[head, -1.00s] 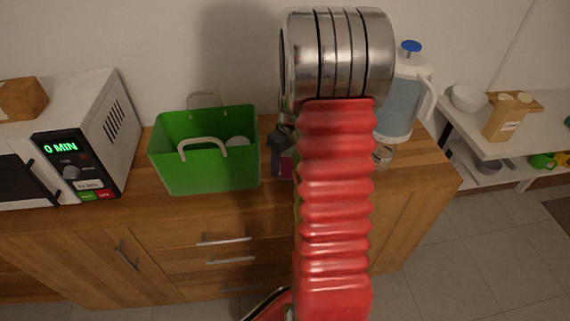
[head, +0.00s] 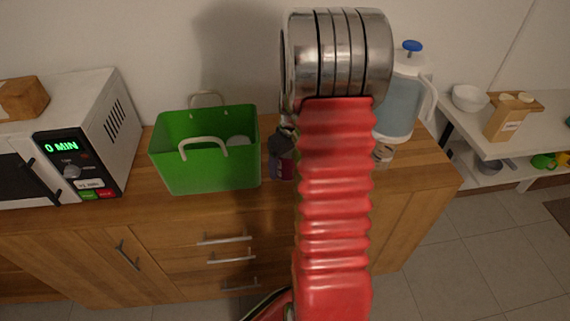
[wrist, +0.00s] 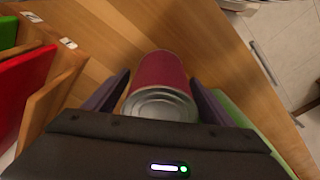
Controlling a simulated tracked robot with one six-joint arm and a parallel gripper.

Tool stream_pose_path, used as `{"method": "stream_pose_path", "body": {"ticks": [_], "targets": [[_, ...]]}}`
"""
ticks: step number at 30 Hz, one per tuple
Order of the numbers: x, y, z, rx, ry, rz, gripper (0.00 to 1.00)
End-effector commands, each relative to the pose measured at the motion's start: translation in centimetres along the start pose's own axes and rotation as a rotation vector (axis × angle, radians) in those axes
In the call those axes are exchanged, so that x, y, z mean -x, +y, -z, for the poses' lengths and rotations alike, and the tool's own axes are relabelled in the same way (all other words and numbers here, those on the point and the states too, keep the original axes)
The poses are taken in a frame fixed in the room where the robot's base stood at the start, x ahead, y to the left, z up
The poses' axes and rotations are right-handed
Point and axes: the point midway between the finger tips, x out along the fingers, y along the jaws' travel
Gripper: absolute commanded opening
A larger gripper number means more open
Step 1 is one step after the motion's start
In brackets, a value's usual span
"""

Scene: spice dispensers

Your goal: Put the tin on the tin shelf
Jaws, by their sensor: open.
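A dark red tin (wrist: 160,85) with a silver ringed end shows in the wrist view, between the two fingers of my gripper (wrist: 158,82). The fingers stand open on either side of it, with the tin's rim towards my palm. I cannot tell whether either finger touches it. I cannot identify the tin shelf in either view.
The green basket (head: 205,165) stands on the wooden counter (head: 90,218) beside a microwave (head: 75,150). A water jug (head: 398,105) stands behind my arm at the right. A white shelf unit (head: 505,147) stands further right. Slanted wooden boards (wrist: 50,90) and a red panel (wrist: 22,85) lie left in the wrist view.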

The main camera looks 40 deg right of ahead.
Motion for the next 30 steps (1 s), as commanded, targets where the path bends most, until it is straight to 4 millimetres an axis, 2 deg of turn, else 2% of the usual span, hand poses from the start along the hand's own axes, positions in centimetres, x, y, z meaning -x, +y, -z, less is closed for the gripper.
{"method": "stream_pose_path", "body": {"ticks": [8, 24, 30], "targets": [[2.1, 0.1, 0.1, 0.000, 0.003, -0.002, 0.77], [10.9, 0.1, 0.1, 0.000, 0.002, -0.002, 0.77], [12.1, 0.0, 0.0, 0.000, 0.000, 0.000, 0.77]]}}
